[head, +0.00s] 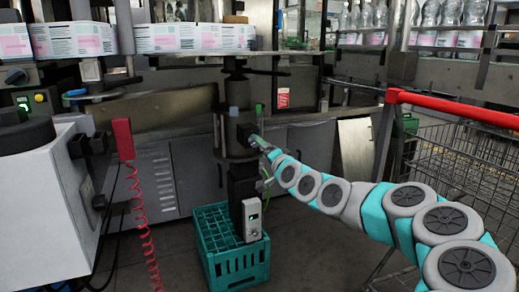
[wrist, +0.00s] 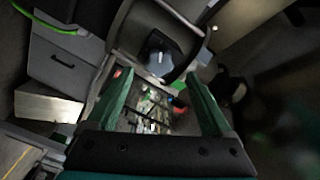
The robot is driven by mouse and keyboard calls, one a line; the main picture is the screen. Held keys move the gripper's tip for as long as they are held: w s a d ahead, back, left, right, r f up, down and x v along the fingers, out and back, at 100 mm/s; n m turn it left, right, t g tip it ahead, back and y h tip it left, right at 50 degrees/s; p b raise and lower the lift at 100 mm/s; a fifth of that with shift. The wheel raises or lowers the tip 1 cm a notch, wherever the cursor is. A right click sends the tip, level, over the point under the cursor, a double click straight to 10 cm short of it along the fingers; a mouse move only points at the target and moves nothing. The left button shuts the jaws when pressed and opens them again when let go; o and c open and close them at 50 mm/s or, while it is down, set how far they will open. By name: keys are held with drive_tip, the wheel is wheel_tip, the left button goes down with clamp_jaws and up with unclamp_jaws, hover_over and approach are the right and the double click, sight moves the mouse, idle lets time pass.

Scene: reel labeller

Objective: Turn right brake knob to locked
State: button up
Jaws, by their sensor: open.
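A dark, round knob-like part with a pale line on its face (wrist: 158,57) shows in the wrist view, just beyond my fingertips. I take it for the brake knob, but no label is readable. In the head view, a small black block (head: 244,133) on the dark column sits at the same place, partly hidden by my gripper. My gripper (wrist: 160,76) has two green fingers spread apart with nothing between them. In the head view my gripper (head: 259,141) is at the column, close to that block. Whether it touches is unclear.
A teal crate (head: 236,262) stands on the floor below the column. A red cart handle (head: 450,107) and wire cart (head: 462,160) are at right. A white machine housing (head: 45,200) and a red box with coiled cord (head: 124,139) are at left.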

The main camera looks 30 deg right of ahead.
drive_tip(key=shift+s+a, duration=0.1)
drive_tip(key=shift+s, duration=0.65)
drive_tip(key=s+a+f+n+g+y, duration=0.2)
drive_tip(key=a+n, duration=0.1)
drive_tip(key=a, duration=0.5)
drive_tip(key=s+a+f+n+g+y, duration=0.1)
drive_tip(key=s+a+n+g+y, duration=0.15)
drive_tip(key=a, duration=0.55)
drive_tip(key=s+a+f+n+g, duration=0.55)
drive_tip(key=s+a+f, duration=0.3)
drive_tip(key=s, duration=0.35)
drive_tip(key=s+f+g+h, duration=0.1)
drive_tip(key=s+f+g, duration=0.1)
drive_tip(key=s, duration=0.8)
drive_tip(key=s+d+f+n+g+h, duration=0.1)
drive_tip(key=s+f+g, duration=0.2)
drive_tip(key=s, duration=0.8)
drive_tip(key=s+d+f+g+h, duration=0.1)
drive_tip(key=s+f+g, duration=0.2)
drive_tip(key=s, duration=0.8)
drive_tip(key=shift+d+n+g, duration=0.15)
drive_tip(key=shift+n+g, duration=0.15)
drive_tip(key=shift+g, duration=0.6)
